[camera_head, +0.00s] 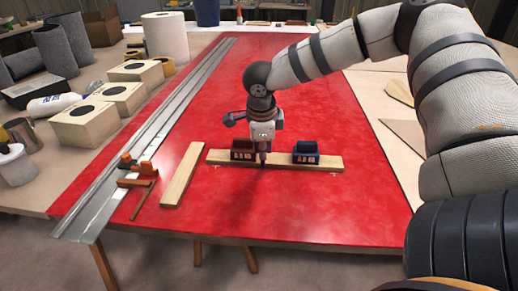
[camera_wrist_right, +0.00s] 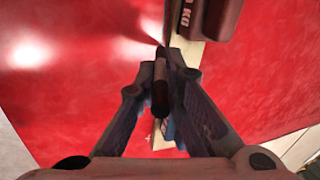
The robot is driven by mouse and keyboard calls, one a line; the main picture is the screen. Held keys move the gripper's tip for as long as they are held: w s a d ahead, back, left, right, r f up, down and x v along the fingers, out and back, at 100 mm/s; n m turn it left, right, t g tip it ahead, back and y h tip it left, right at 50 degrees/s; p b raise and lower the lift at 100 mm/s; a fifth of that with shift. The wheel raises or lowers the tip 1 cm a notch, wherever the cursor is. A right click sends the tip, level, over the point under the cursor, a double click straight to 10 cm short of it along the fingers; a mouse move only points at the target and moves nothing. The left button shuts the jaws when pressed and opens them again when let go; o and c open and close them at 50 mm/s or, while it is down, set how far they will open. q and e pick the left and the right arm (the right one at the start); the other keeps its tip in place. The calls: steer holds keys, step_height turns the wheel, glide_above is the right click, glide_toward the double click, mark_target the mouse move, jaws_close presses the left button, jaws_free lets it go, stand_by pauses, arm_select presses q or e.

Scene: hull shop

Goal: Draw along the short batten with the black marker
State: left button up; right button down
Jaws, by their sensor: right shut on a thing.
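A pale wooden batten (camera_head: 222,156) lies crosswise on the red sheet (camera_head: 300,205), under a dark red weight (camera_head: 242,157) and a blue weight (camera_head: 306,152). A second pale batten (camera_head: 184,174) lies at an angle to its left; I cannot tell which is called short. My right gripper (camera_head: 263,148) points down at the crosswise batten, between the weights. In the right wrist view it is shut on the black marker (camera_wrist_right: 161,92), whose tip is near the batten's edge (camera_wrist_right: 190,52). I cannot tell whether the tip touches the sheet. My left gripper is out of view.
Long metal rails (camera_head: 165,118) run along the table's left side, with an orange clamp (camera_head: 128,162) near their front. Box-shaped blocks (camera_head: 84,122), a white roll (camera_head: 165,36) and cans stand further left. The red sheet is bare in front and behind.

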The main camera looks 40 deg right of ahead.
steer(key=shift+s+d, duration=0.9)
steer(key=shift+s, duration=0.2)
steer(key=shift+s+d, duration=0.9)
steer(key=shift+s, duration=0.15)
steer(key=shift+s+d, duration=0.1)
steer(key=shift+s+d, duration=1.05)
steer(key=shift+s, duration=0.1)
steer(key=shift+s+d, duration=0.25)
steer(key=shift+s, duration=0.1)
steer(key=shift+s+f, duration=0.1)
steer(key=shift+s+d, duration=0.95)
steer(key=shift+s, duration=0.1)
steer(key=shift+s+d, duration=0.7)
steer(key=shift+s, duration=0.1)
steer(key=shift+s+d, duration=0.3)
steer(key=shift+s, duration=0.05)
